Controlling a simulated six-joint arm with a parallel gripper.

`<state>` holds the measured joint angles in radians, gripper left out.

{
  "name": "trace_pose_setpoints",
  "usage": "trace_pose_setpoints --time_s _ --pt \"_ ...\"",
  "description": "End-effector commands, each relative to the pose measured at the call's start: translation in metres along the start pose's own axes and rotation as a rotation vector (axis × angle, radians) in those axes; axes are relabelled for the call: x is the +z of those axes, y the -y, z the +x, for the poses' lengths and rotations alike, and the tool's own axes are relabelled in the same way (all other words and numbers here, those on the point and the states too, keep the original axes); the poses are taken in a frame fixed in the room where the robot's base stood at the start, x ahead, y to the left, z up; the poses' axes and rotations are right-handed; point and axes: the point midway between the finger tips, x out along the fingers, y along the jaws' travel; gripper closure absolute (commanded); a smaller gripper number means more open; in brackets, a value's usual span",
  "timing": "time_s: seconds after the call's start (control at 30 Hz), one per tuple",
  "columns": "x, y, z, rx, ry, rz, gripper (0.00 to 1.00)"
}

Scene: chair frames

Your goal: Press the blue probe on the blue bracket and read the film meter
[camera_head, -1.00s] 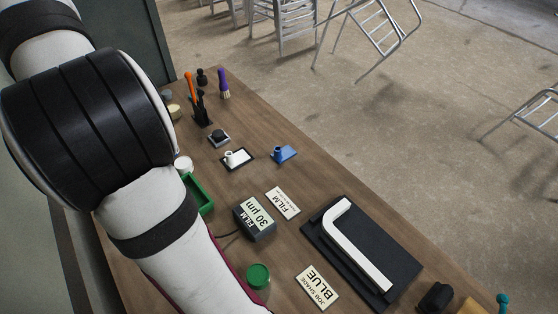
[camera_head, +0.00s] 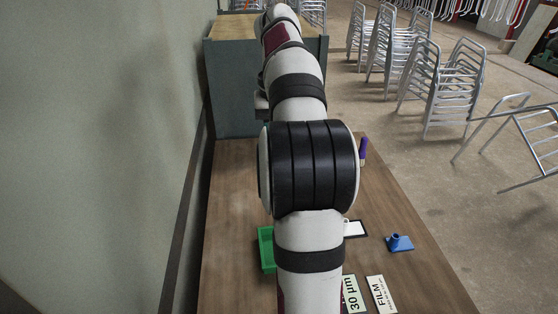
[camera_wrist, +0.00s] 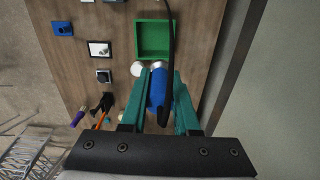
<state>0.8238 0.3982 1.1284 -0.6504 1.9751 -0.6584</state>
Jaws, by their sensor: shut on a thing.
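My gripper (camera_wrist: 158,78) has teal fingers shut on the blue probe (camera_wrist: 157,92), whose black cable runs up past the green tray in the wrist view. The probe is held above the table, apart from the bracket. The blue bracket (camera_head: 399,243) sits on the table right of my arm in the head view. It also shows at the upper left of the wrist view (camera_wrist: 63,28). My arm hides the gripper in the head view.
A green tray (camera_head: 266,250) lies left of my arm. A white tile in a black frame (camera_wrist: 99,48) and a small black square block (camera_wrist: 104,76) lie near the bracket. A FILM card (camera_head: 381,294) is beside the meter. A purple-handled brush (camera_wrist: 77,118) stands nearby. A wall borders the left.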

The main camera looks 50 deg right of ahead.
Motion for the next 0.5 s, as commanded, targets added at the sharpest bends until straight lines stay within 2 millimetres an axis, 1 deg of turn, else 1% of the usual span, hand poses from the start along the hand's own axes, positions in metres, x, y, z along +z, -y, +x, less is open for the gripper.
trace_pose_setpoints --time_s 0.03,0.07,0.1,0.17,0.2,0.27,0.3,0.37,0.4,0.47,0.5 --pt "-0.012 -0.019 0.011 0.0 0.004 0.041 1.0" --pt "-0.02 -0.031 0.018 0.0 0.005 0.066 1.0" --pt "-0.029 -0.049 0.029 0.001 0.005 0.1 1.0" --pt "-0.042 -0.079 0.046 0.001 0.007 0.154 1.0" --pt "-0.049 -0.1 0.058 0.001 0.006 0.192 1.0" --pt "-0.058 -0.135 0.079 0.0 0.007 0.252 1.0" --pt "-0.061 -0.158 0.092 0.001 0.006 0.291 1.0" --pt "-0.063 -0.194 0.115 0.0 0.006 0.351 1.0" --pt "-0.062 -0.217 0.13 0.0 0.006 0.39 1.0" --pt "-0.058 -0.252 0.153 -0.001 0.005 0.447 1.0" --pt "-0.053 -0.274 0.168 -0.001 0.005 0.483 1.0"
